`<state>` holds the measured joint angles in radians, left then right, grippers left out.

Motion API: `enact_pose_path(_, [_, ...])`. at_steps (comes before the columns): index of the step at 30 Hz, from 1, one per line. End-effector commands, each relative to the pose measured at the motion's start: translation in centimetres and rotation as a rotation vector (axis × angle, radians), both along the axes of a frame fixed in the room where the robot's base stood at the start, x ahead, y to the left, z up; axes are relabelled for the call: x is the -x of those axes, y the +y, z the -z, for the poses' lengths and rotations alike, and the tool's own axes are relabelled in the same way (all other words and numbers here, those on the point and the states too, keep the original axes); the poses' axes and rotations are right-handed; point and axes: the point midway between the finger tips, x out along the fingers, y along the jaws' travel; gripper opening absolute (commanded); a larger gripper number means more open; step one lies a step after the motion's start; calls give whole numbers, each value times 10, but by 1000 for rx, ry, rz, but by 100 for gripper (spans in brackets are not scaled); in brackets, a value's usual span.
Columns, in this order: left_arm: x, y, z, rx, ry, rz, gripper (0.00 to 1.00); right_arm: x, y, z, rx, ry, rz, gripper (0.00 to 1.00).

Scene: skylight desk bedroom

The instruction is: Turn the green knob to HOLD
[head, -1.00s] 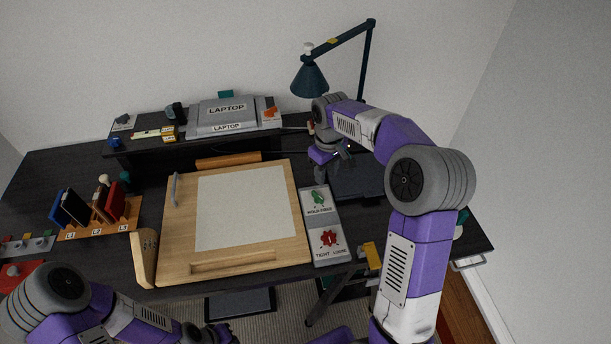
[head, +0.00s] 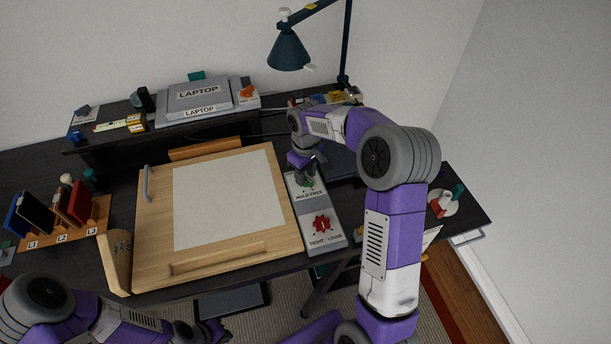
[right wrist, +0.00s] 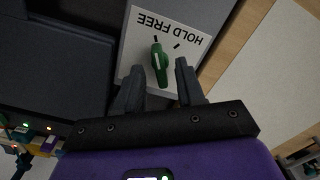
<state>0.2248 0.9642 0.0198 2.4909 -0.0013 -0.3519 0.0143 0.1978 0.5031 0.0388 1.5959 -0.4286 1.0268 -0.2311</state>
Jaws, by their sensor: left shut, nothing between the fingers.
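The green knob (right wrist: 160,65) sits on a pale plate (right wrist: 134,50) marked HOLD and FREE, upside down in the right wrist view. Its white line points toward the mark on the FREE side. My right gripper (right wrist: 160,88) is open, with one finger on each side near the knob; contact cannot be told. In the head view, my right gripper (head: 304,174) is over the green knob's end of the grey panel (head: 330,246) and partly hides the knob. My left gripper (head: 205,331) is shut and empty at the bottom edge, away from the desk items.
A red knob (head: 321,224) marked TIGHT and LOOSE is on the same panel. A wooden drawing board (head: 155,240) lies just left of it. A desk lamp (head: 289,50) stands behind, and a laptop (head: 198,93) is on the shelf.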

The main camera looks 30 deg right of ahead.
Motion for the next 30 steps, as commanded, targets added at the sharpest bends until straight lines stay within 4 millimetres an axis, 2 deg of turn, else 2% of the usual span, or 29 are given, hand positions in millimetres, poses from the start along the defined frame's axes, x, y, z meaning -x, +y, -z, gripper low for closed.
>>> enact_pose_path(3, [0, 0, 1, 0, 0, 0, 0, 0, 0, 8, 1, 0, 0, 38])
enact_pose_path(11, [0, 0, 1, 0, 0, 0, 0, 0, 0, 9, 1, -1, 0, 38])
enact_pose_path(14, [0, 0, 1, 0, 0, 0, 0, 0, 0, 9, 1, -1, 1, 26])
enact_pose_path(19, [0, 0, 1, 0, 0, 0, 0, 0, 0, 9, 1, -1, 0, 0])
enact_pose_path(30, [0, 0, 1, 0, 0, 0, 0, 0, 0, 9, 0, -1, 25, 0])
